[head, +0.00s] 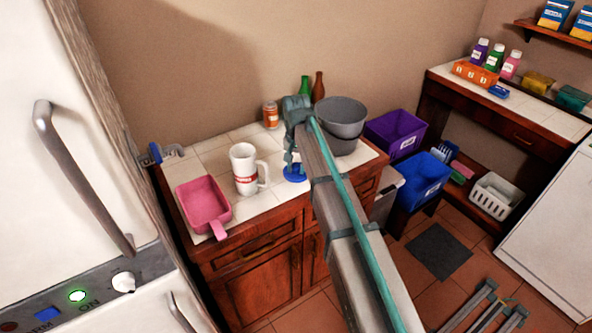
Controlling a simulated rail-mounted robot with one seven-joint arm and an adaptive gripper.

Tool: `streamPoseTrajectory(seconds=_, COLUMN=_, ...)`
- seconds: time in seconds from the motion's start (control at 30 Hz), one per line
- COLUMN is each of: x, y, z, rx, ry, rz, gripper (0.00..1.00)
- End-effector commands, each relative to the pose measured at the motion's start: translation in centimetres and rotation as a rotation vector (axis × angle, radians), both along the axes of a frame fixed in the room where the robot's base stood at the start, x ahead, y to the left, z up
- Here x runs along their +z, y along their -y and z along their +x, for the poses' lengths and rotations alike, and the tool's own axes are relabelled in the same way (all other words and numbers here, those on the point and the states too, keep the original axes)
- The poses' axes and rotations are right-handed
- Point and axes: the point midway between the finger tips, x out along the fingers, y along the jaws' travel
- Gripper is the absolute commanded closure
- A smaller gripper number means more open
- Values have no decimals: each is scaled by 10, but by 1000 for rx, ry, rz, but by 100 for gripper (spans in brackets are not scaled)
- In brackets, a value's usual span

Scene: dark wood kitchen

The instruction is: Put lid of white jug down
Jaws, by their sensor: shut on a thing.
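The white jug (244,171), with a red band and a handle on its right, stands upright on the tiled counter; its top has no lid on it. A small round blue piece (295,175), which looks like the lid, is just right of the jug. My gripper (293,162) points down over the blue piece and is shut on it. The fingertips are small and partly hidden by my arm. I cannot tell whether the lid touches the counter or is slightly above it.
A pink pan (203,205) stands left of the jug. An orange can (271,115), green bottle (304,88), brown bottle (318,87) and grey pot (342,118) stand along the back and right. Bare tiles (272,200) show at the front of the counter (222,149).

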Motion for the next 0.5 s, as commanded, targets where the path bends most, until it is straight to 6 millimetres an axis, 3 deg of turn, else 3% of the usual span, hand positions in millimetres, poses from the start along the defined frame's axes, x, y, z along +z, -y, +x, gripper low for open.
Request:
streamPoseTrajectory(seconds=0.27, x=-13, y=-2, z=13, rx=0, ry=-1, rz=0, gripper=100)
streamPoseTrajectory(seconds=0.5, x=-42, y=-1, z=11, rx=0, ry=-2, rz=-1, gripper=100)
